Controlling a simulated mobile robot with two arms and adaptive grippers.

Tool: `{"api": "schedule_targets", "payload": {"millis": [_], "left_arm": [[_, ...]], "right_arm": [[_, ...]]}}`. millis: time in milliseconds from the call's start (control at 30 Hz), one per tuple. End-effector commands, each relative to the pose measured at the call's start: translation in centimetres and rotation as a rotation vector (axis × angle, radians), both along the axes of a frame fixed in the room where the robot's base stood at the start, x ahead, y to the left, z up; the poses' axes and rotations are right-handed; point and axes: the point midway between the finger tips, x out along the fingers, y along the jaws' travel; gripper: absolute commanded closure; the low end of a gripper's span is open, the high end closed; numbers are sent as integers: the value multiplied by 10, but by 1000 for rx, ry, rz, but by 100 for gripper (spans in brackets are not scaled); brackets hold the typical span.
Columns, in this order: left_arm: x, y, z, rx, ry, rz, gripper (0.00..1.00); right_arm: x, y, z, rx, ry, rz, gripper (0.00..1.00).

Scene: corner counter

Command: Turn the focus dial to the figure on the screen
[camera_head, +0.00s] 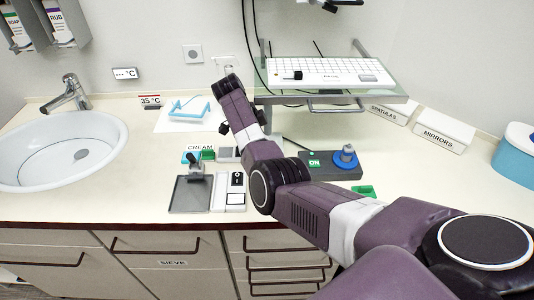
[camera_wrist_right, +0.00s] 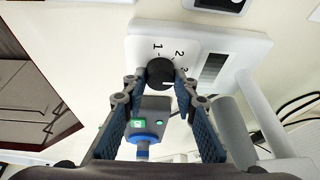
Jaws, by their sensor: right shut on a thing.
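In the right wrist view a black round dial (camera_wrist_right: 159,71) with a white pointer mark sits on a white box (camera_wrist_right: 145,31). The figures 1, 2 and 3 are printed around it. My right gripper (camera_wrist_right: 161,80) is shut on the dial, one finger on each side. A grey striped panel (camera_wrist_right: 213,68) lies beside the dial on the box. No figure on a screen can be read in these frames. In the head view my right arm reaches over the counter, and I cannot make out the dial there. My left gripper is not in view.
A dark box with a blue knob (camera_head: 345,157) and a green ON label stands right of my forearm. A glass shelf (camera_head: 390,92) holds a white keyboard-like panel (camera_head: 335,70). The sink (camera_head: 60,150) is at left; a dark tray (camera_head: 190,195) lies near the front edge.

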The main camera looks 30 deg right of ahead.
Motion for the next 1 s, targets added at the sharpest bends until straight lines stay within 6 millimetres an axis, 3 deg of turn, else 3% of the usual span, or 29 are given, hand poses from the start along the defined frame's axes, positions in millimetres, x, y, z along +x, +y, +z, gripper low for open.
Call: {"api": "schedule_targets", "payload": {"millis": [167,200,333,667,1000], "left_arm": [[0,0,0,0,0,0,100],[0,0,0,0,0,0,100],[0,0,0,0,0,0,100],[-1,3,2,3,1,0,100],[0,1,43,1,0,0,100]], "right_arm": [[1,0,1,0,-2,1,98],[1,0,1,0,-2,1,72],[1,0,1,0,-2,1,57],[0,0,1,0,0,8,56],[-3,0,7,-1,2,219,56]]}}
